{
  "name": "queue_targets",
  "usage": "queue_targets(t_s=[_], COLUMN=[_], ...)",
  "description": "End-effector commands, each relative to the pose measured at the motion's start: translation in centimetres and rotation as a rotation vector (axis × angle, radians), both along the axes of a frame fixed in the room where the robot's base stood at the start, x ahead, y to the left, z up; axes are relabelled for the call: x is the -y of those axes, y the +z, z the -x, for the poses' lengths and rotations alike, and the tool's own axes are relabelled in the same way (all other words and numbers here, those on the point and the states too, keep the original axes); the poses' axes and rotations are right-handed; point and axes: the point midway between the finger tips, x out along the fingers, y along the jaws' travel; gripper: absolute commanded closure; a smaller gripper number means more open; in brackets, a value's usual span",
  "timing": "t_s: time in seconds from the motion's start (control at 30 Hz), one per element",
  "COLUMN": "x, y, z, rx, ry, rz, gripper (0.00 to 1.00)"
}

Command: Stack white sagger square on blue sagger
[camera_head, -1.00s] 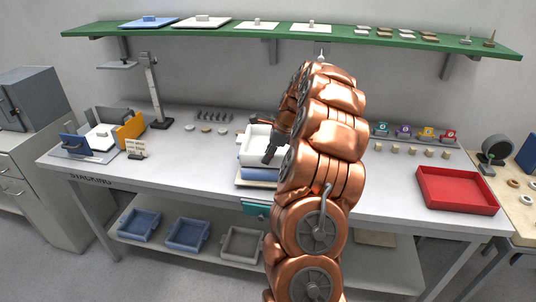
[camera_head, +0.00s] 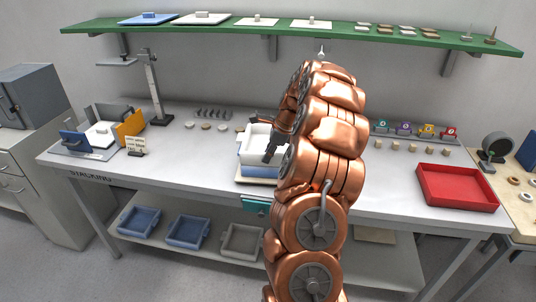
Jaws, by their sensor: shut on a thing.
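The white sagger (camera_head: 258,137) is an open square tray near the middle of the bench. It sits directly above the blue sagger (camera_head: 252,159), and whether the two touch is hard to tell. The blue sagger rests on a pale board (camera_head: 256,176). My gripper (camera_head: 269,157) is shut on the white sagger's near right wall, with dark fingers pointing down over it. My copper arm hides the right side of both saggers, so their alignment there cannot be seen.
A red tray (camera_head: 457,187) lies at the right of the bench (camera_head: 190,155). A fixture with a yellow plate (camera_head: 130,128) and a height gauge (camera_head: 155,90) stand at the left. Grey-blue trays (camera_head: 187,232) sit on the lower shelf. A green shelf (camera_head: 350,34) runs above.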

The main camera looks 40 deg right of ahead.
Motion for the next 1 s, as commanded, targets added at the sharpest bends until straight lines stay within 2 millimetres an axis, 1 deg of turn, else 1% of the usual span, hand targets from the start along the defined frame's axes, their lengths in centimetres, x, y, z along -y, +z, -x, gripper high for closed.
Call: queue_targets(t_s=[0.1,0.13,0.4,0.67,0.77,0.87,1.0], x=[0.0,0.0,0.0,0.0,0.1,0.3,0.9], y=[0.1,0.1,0.0,-0.1,0.2,1.1,3.2], z=[0.0,0.0,0.0,0.0,0.1,0.3,1.0], rx=[0.003,0.003,0.001,-0.001,0.0,0.001,0.003], ry=[0.0,0.0,0.0,0.0,0.0,0.0,-0.002], rz=[0.002,0.002,0.001,-0.001,0.0,0.001,0.002], gripper=[1.0,0.84,0.56,0.55,0.55,0.55,0.55])
